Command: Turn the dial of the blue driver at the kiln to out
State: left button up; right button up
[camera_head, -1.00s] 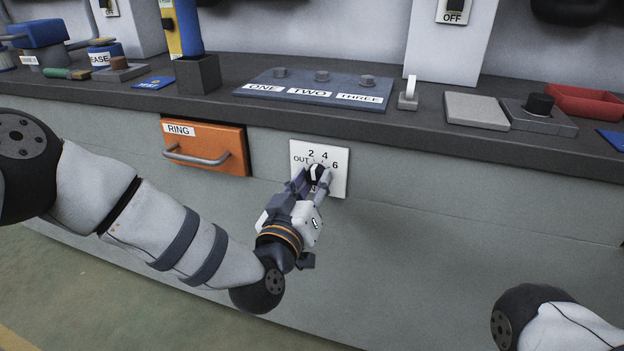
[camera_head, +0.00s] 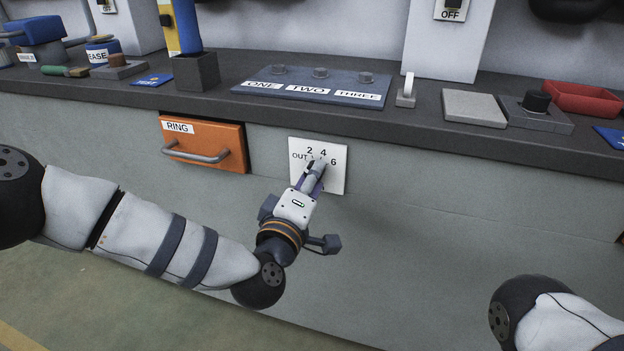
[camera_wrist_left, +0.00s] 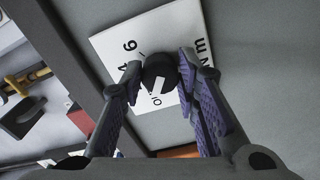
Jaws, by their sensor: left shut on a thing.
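A white dial plate (camera_head: 330,165), marked OUT, 2, 4 and 6, is on the bench front. My left gripper (camera_head: 314,175) is at its dial and hides most of it in the head view. In the left wrist view the black dial (camera_wrist_left: 160,66) sits between the two purple-padded fingers of my left gripper (camera_wrist_left: 158,78), which is shut on it. A white mark on the dial points toward partly hidden lettering that looks like OUT. A blue handle (camera_head: 188,30) stands in a dark block on the bench; I cannot tell whether it is the driver. My right gripper is not in view.
An orange drawer (camera_head: 203,147) labelled RING is left of the plate. Above, the dark worktop (camera_head: 425,120) holds a blue ONE, TWO, THREE panel (camera_head: 300,92), a white upright tab (camera_head: 408,85) and a red tray (camera_head: 583,98). The bench front right of the plate is clear.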

pick_arm(q)
jog(key=shift+n, duration=0.6)
jog(key=o, duration=1.2)
jog(key=shift+c, duration=0.2)
jog(key=v, duration=1.2)
jog(key=shift+r, duration=0.15)
